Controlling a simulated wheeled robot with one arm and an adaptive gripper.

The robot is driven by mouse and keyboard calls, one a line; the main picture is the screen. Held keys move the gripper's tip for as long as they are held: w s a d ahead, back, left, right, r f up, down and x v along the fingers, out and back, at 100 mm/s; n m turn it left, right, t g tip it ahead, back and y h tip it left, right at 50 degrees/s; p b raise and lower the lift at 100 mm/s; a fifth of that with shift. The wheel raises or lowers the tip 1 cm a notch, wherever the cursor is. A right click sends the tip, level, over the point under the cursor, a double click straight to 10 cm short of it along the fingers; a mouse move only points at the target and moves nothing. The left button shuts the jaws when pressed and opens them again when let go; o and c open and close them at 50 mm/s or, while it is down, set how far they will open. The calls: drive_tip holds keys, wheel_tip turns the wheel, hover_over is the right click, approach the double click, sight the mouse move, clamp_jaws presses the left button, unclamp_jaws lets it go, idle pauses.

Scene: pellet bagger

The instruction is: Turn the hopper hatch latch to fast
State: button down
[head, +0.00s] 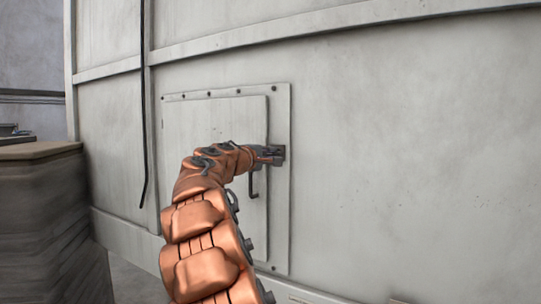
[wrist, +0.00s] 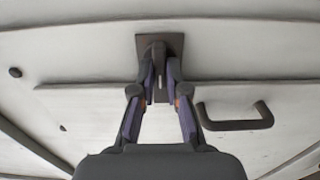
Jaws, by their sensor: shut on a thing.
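The hopper hatch (head: 185,122) is a pale metal door in a bolted frame on the grey hopper wall. Its latch (head: 281,154) sits at the door's right edge on a small dark plate. In the wrist view the latch (wrist: 158,48) shows as a dark knob or lever on a square plate. My gripper (head: 268,154) reaches the latch from the left. In the wrist view my gripper (wrist: 160,82) has its two fingers closed around the latch's grey lever. The fingers hide much of the lever, so I cannot tell its exact setting. The hatch door looks closed.
A dark bar handle (wrist: 236,124) stands out from the door beside my fingers; it shows below my gripper in the head view (head: 253,186). A black cable (head: 143,110) hangs on the wall. A stack with a brown top (head: 35,151) stands at left. The wall at right is clear.

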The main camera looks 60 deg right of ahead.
drive_tip(key=c, duration=1.4)
unclamp_jaws()
drive_tip(key=shift+w+a, duration=0.1)
drive_tip(key=shift+w, duration=0.05)
drive_tip(key=shift+o, duration=1.1)
drive_tip(key=a, duration=1.2)
drive_tip(key=shift+s, duration=0.35)
